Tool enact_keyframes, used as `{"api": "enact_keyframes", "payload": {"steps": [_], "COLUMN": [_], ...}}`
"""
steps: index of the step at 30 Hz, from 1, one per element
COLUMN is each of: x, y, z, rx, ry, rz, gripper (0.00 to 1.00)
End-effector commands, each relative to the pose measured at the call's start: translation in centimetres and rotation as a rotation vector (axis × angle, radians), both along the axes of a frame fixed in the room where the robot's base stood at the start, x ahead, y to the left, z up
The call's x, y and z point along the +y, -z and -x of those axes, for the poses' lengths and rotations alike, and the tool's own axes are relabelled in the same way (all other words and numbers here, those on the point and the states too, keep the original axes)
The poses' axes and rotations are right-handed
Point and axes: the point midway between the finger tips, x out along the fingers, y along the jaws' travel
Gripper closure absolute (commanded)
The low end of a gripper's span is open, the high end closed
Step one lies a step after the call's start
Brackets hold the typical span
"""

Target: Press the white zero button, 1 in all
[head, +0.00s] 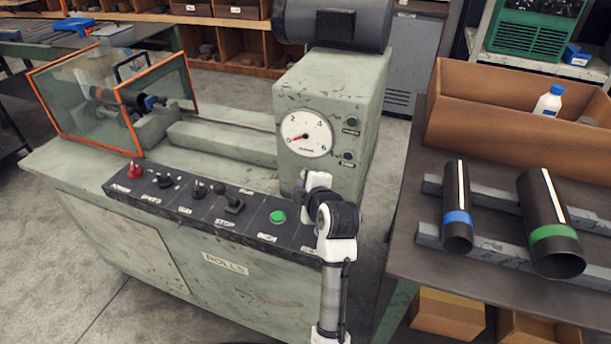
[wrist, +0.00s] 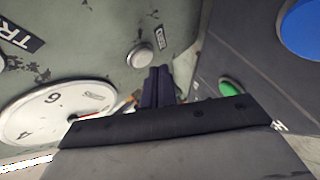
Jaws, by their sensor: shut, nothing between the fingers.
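The white zero button (wrist: 140,58) shows in the wrist view as a small pale round button on the green cabinet face, with a small dark label beside it that is hard to read.
The dial (head: 306,134) is on the same face. Below it, the sloping dark panel (head: 255,196) carries a red knob, levers and a green button (head: 278,217). A table at right holds two dark pipes (head: 457,200) and a brown bin (head: 520,115).

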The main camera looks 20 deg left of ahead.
Motion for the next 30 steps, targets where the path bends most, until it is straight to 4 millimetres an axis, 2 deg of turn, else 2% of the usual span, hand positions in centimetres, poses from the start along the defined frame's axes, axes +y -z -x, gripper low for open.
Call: {"api": "enact_keyframes", "payload": {"steps": [5,18,30], "x": [0.0,0.2,0.2], "y": [0.0,0.0,0.0], "z": [0.5,4.6,5.0], "rx": [-0.001,0.0,-0.001], "ry": [-0.001,-0.001,-0.001], "rz": [0.0,-0.001,-0.001], "gripper": [1.0,1.0,1.0]}}
